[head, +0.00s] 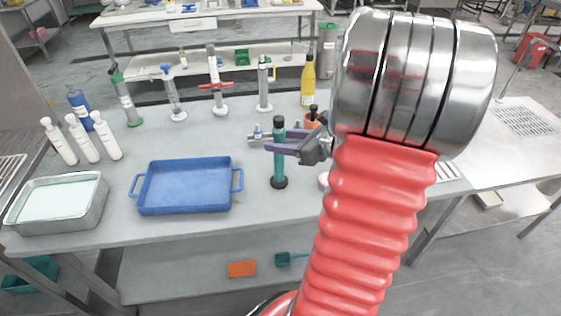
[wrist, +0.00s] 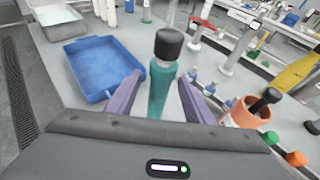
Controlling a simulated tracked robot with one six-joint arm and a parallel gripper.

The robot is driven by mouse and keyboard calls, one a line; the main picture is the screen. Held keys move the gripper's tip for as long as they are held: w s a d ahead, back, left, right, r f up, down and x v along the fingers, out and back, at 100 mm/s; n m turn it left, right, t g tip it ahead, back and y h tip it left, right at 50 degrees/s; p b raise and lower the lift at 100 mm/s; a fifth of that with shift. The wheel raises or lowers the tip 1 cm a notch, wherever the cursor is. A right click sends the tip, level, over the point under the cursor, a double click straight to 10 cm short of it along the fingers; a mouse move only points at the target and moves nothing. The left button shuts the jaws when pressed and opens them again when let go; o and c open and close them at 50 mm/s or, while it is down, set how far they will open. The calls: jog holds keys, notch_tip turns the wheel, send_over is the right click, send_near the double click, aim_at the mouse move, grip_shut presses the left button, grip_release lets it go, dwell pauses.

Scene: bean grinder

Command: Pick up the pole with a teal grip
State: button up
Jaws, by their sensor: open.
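The pole with a teal grip (head: 279,170) stands upright on the table, with a black cap on top and a dark round foot. My gripper (head: 258,142) is open at its upper part, reaching in from the right. One purple finger crosses in front of the pole and hides a short band of it. In the wrist view the teal grip (wrist: 160,92) and black cap stand between the two purple fingers of my gripper (wrist: 158,83). Gaps show on both sides there, and the foot is hidden.
A blue tray (head: 187,186) lies left of the pole. An orange cup (head: 311,126) with black-handled items and a yellow bottle (head: 308,82) stand behind it to the right. Several upright stands line the table's back. White bottles (head: 81,138) and a metal pan (head: 58,203) are at left.

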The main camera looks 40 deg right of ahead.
jog(key=x, duration=0.5)
jog(key=shift+f, duration=0.15)
jog(key=shift+c, duration=0.3)
grip_shut()
dwell(0.5)
